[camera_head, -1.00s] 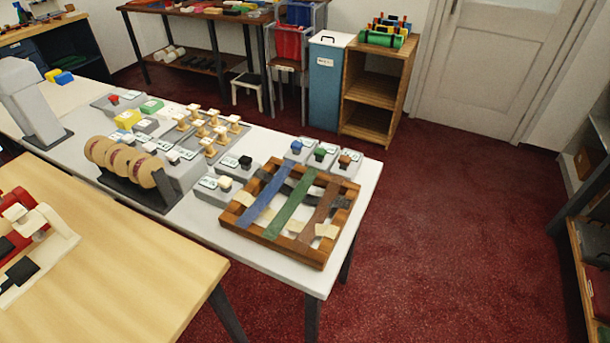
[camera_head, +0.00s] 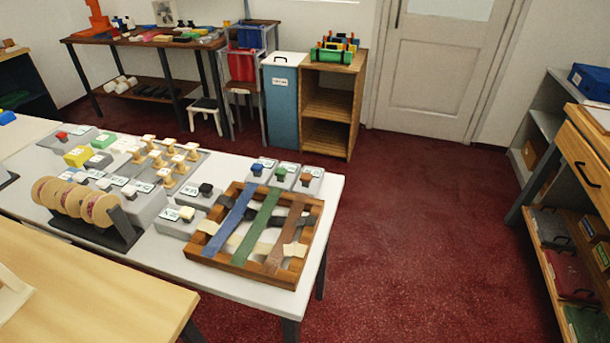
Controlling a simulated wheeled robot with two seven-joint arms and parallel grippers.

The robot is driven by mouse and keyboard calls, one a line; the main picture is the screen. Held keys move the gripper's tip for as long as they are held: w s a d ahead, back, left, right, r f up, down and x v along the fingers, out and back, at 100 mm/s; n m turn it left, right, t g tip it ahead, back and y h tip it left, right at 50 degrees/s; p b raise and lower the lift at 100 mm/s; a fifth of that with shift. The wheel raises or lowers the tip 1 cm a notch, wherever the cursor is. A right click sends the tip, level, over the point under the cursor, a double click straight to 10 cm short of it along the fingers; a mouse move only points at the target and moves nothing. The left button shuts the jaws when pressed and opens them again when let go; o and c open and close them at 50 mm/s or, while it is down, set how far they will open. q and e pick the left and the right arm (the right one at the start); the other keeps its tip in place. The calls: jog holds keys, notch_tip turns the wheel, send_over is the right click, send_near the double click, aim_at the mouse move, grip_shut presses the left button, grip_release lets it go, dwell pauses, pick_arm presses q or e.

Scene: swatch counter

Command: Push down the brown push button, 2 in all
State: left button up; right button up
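The brown push button (camera_head: 306,178) sits on a small grey box at the right end of a row of three, near the far right corner of the white counter (camera_head: 262,303). A green button (camera_head: 281,173) and a blue button (camera_head: 257,169) stand to its left, each with a small label behind it. It looks raised, but it is too small to tell for sure. Neither of my grippers is in view.
A wooden frame with blue, green and brown strips (camera_head: 190,250) lies just in front of the buttons. Tape rolls (camera_head: 98,209) stand further left. Red floor (camera_head: 400,240) is open right of the counter, up to a shelf unit (camera_head: 520,235).

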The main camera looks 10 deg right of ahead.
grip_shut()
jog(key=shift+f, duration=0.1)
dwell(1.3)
